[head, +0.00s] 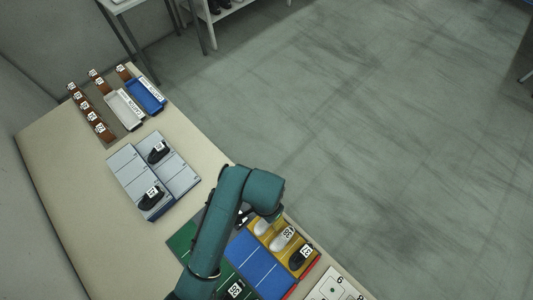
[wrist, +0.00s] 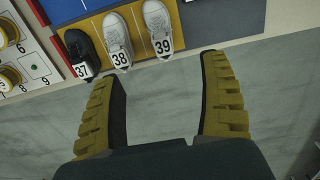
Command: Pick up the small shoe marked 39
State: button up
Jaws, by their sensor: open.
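The white shoe marked 39 (wrist: 157,22) lies on a yellow strip in the wrist view, the rightmost of three shoes. Its tag faces me. In the head view the white shoe beside my arm (head: 261,227) appears to be the same one, partly covered by my arm. My gripper (wrist: 163,68) is open and empty. Its two yellow fingers are wide apart, with the shoe ahead of their tips and not between them. In the head view my arm hides most of the gripper.
The white shoe marked 38 (wrist: 116,35) and the black shoe marked 37 (wrist: 79,48) stand close beside it. A blue panel (head: 259,263) adjoins the yellow strip. Grey boxes with black shoes (head: 179,174) and trays (head: 122,111) are further along the table. Open floor lies to the right.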

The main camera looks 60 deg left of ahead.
aim_at(265, 222)
notch_tip(265, 222, down, 10)
jog(key=shift+d+f+b, duration=0.1)
jog(key=shift+f+b, duration=0.15)
jog(key=shift+b, duration=0.3)
notch_tip(265, 222, down, 6)
jog(key=shift+w+r+b, duration=0.1)
jog(key=shift+r+b, duration=0.1)
jog(key=shift+b, duration=0.15)
jog(key=shift+c, duration=0.2)
jog(key=c, duration=1.3)
